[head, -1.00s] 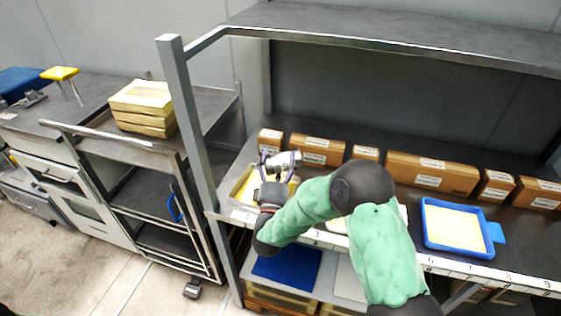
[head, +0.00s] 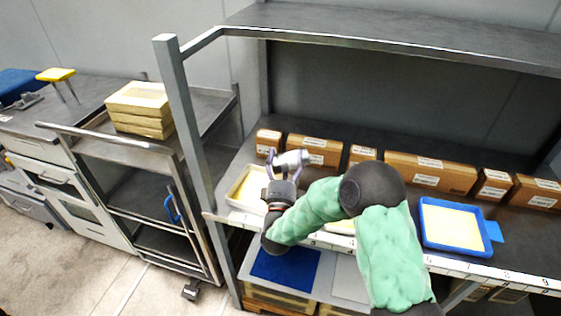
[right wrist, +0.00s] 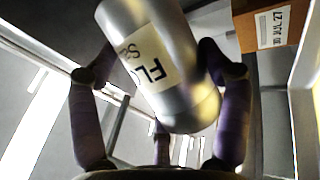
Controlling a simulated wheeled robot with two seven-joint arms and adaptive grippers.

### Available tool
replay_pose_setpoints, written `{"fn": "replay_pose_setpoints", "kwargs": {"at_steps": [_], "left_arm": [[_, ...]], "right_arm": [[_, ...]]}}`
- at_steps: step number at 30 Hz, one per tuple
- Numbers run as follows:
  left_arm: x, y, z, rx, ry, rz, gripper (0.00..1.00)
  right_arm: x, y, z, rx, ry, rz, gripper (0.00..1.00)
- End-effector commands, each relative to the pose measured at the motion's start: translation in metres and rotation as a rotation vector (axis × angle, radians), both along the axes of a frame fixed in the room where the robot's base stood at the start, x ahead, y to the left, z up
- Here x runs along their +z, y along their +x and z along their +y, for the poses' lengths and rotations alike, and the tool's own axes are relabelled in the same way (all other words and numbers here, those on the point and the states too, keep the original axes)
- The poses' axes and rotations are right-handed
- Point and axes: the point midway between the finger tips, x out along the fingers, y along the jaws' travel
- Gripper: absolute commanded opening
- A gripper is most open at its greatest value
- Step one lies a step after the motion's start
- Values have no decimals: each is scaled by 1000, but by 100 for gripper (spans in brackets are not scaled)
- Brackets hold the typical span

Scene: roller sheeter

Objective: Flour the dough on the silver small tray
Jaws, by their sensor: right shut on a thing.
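My right gripper (head: 285,172) is shut on a silver flour shaker (head: 292,160), a metal cylinder. In the right wrist view the shaker (right wrist: 160,65) lies tilted between the purple fingers (right wrist: 160,110), and its white label shows the letters "FLO". The silver small tray (head: 233,198) stands at the left end of the shelf, with pale dough in it. The gripper and shaker are above and to the right of this tray, and the arm covers part of its right side. My left gripper is not in view.
A blue tray (head: 484,249) with pale dough stands at the right. Another pale sheet (head: 340,228) shows partly behind my arm. Several cardboard boxes (head: 430,173) line the shelf's back. A metal post (head: 185,130) rises left of the small tray.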

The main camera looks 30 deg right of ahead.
Motion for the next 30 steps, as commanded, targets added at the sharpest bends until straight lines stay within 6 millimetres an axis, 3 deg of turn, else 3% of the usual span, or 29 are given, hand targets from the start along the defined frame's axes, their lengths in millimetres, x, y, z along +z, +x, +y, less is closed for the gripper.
{"fn": "replay_pose_setpoints", "kwargs": {"at_steps": [6,18,30], "left_arm": [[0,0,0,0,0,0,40],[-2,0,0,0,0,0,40],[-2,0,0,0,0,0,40]], "right_arm": [[1,1,3,1,0,-1,37],[1,15,41,0,-1,-2,37],[1,12,34,-4,-1,-2,37]]}}
